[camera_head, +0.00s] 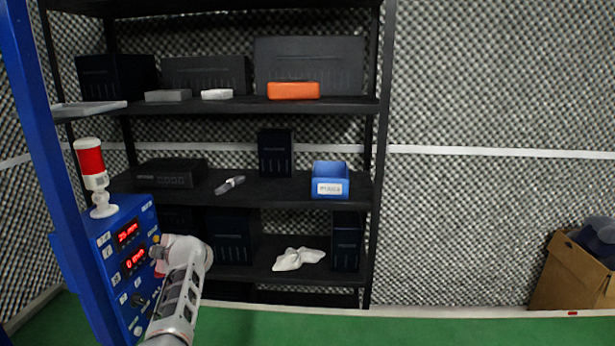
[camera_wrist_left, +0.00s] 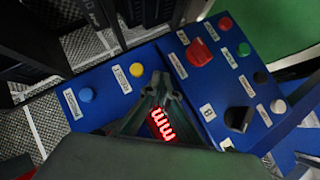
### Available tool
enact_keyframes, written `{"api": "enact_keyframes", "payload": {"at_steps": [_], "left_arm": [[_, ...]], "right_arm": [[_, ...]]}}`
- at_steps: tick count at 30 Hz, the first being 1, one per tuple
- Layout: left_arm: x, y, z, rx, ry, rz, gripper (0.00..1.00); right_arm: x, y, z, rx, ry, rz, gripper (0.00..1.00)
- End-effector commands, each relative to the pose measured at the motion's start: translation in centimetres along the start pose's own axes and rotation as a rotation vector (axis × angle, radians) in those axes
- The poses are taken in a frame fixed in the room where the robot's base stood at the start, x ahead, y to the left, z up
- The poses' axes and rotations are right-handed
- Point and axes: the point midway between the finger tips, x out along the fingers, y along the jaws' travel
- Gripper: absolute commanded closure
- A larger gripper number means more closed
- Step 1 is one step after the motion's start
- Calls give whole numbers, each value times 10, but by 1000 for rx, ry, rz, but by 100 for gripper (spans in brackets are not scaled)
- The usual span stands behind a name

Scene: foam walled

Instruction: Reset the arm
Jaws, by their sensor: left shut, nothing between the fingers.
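My left arm reaches up from the bottom of the head view, with its gripper (camera_head: 160,256) at the front of a blue control panel (camera_head: 112,285). In the left wrist view the left gripper (camera_wrist_left: 160,88) is shut and empty, its fingertips over the blue panel near a yellow button (camera_wrist_left: 136,69). A large red button (camera_wrist_left: 199,53) is to the right of the fingertips and a blue button (camera_wrist_left: 86,94) to the left. Red lit digits (camera_wrist_left: 161,124) show between the fingers. Whether the fingertips touch the panel cannot be told. My right gripper is out of view.
A red-and-white beacon (camera_head: 91,168) stands on the panel. Behind it, a black shelf rack (camera_head: 300,107) holds dark boxes, an orange box (camera_head: 293,90), a blue bin (camera_head: 330,180) and a white cloth (camera_head: 298,258). A cardboard box (camera_head: 568,278) sits far right. Green floor between is clear.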

Motion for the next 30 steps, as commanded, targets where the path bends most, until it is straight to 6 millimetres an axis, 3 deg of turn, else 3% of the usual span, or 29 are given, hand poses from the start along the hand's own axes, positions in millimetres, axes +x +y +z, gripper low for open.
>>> {"api": "enact_keyframes", "payload": {"at_steps": [1,9,30], "left_arm": [[-28,-8,48,-19,-75,-26,100],[-6,-1,51,-28,-81,-22,100],[21,-6,53,-23,-78,-23,100]], "right_arm": [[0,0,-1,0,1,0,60],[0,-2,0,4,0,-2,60],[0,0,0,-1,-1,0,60]]}}
